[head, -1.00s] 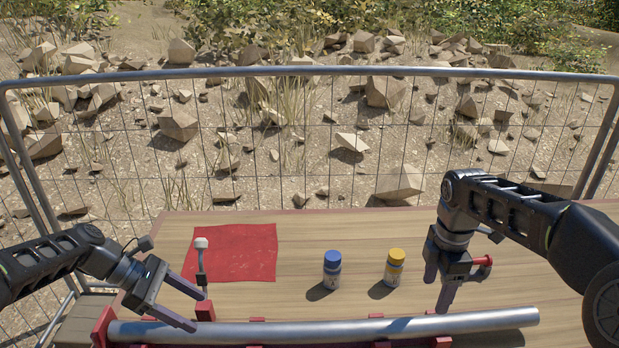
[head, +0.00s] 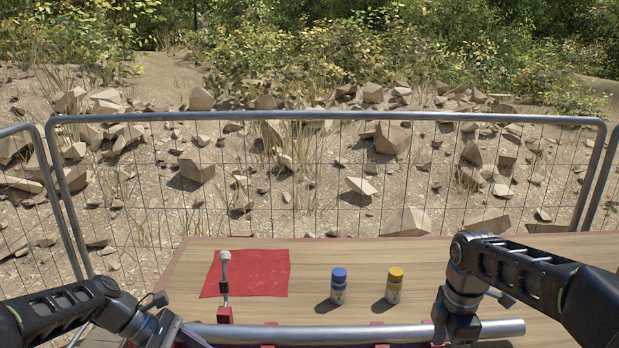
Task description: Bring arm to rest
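My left arm comes in at the lower left, and its gripper (head: 180,337) is partly cut off by the bottom edge. It is left of a small post with a white tip (head: 225,257) on a red base. My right arm comes in from the right with its wrist bent down. Its gripper (head: 456,335) is at the bottom edge in front of a grey pipe (head: 360,332), and its fingertips are out of view. I cannot tell whether either gripper is open or shut.
A wooden table (head: 340,262) carries a red cloth (head: 262,273), a blue-capped bottle (head: 338,287) and a yellow-capped bottle (head: 394,287), both upright. The pipe lies along the front. A metal mesh fence (head: 325,116) stands behind the table, with rocks beyond it.

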